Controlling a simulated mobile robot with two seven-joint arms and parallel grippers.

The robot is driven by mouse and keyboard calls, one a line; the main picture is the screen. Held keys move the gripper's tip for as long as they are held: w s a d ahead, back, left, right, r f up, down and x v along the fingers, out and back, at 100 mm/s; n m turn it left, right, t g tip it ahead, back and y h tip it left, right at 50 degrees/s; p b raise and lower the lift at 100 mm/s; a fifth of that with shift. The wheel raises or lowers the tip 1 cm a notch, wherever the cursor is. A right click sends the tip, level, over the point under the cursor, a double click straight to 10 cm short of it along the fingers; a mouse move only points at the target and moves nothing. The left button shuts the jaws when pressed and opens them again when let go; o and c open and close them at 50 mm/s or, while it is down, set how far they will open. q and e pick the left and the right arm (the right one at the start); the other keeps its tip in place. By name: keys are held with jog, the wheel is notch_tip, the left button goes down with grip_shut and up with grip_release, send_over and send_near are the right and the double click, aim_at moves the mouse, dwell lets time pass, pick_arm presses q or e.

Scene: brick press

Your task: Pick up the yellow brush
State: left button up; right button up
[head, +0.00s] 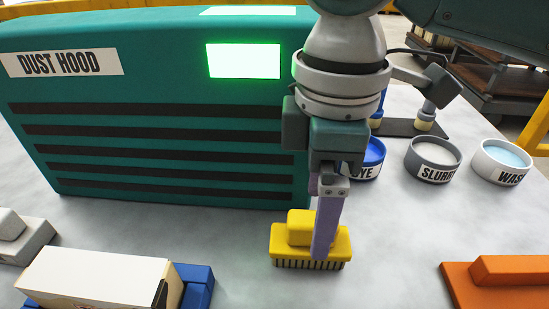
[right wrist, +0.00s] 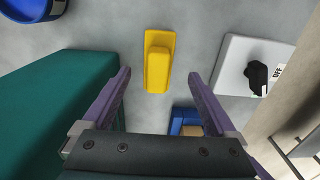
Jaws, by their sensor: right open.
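The yellow brush (head: 290,238) has a block handle and dark bristles along its lower edge. It rests on the grey table in front of the dust hood. In the right wrist view the yellow brush (right wrist: 158,65) appears from above, beyond and between the fingertips. My right gripper (head: 322,245) points down over the brush, and one lilac finger hides part of it in the head view. In the right wrist view my right gripper (right wrist: 159,73) is open, with nothing held between its fingers. My left gripper is not in view.
The teal dust hood (head: 160,178) stands close behind and left of the brush. A blue cup (head: 372,158), a slurry cup (head: 433,160) and a wash cup (head: 503,163) stand back right. An orange block (head: 500,285) lies front right; a cream box (head: 95,275) is front left.

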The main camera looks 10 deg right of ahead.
aim_at(312, 229)
notch_tip(312, 229, down, 5)
jog(key=shift+w+a+r+b, duration=0.1)
jog(key=shift+w+b, duration=0.05)
jog(key=shift+b, duration=0.2)
grip_shut()
dwell(0.6)
